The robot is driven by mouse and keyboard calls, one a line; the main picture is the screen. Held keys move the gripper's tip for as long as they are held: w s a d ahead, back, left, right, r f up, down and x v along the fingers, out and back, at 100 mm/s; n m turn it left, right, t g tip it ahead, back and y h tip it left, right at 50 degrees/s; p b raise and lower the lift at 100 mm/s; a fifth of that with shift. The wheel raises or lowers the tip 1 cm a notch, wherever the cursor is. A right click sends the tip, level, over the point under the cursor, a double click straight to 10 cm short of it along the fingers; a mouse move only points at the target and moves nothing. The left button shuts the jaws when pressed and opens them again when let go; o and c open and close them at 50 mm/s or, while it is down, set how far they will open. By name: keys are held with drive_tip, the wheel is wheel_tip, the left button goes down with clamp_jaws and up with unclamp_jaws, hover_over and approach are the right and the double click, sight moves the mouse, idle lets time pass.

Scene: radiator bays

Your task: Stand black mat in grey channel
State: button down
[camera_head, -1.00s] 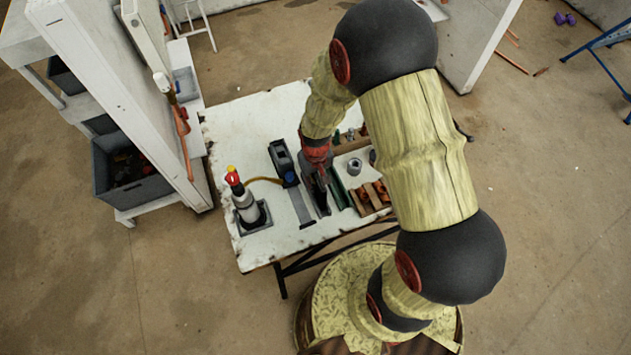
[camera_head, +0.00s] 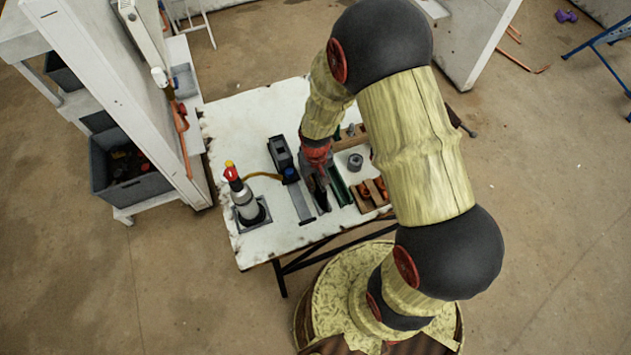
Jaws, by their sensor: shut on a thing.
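My gripper (camera_head: 317,182) points down over the front middle of the white worktable (camera_head: 262,115). It is shut on a dark, upright-looking piece, which I take to be the black mat (camera_head: 323,203). My arm and the fingers hide much of the mat, so its exact tilt cannot be told. A long grey strip, likely the grey channel (camera_head: 301,206), lies on the table just left of the gripper and runs toward the front edge. The mat is beside or over its right side. I cannot tell whether they touch.
Left of the channel stand a black device (camera_head: 281,153) and a red-topped torch (camera_head: 243,196). Right of the gripper are a green strip (camera_head: 339,187), a grey cylinder (camera_head: 355,162) and a wooden rack with copper-coloured parts (camera_head: 366,199). The table's back left is clear.

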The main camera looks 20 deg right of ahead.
drive_tip(key=c, duration=1.8)
unclamp_jaws()
drive_tip(key=shift+o, duration=0.2)
drive_tip(key=shift+r, duration=0.1)
drive_tip(key=shift+r+p, duration=2.55)
drive_tip(key=shift+r, duration=0.9)
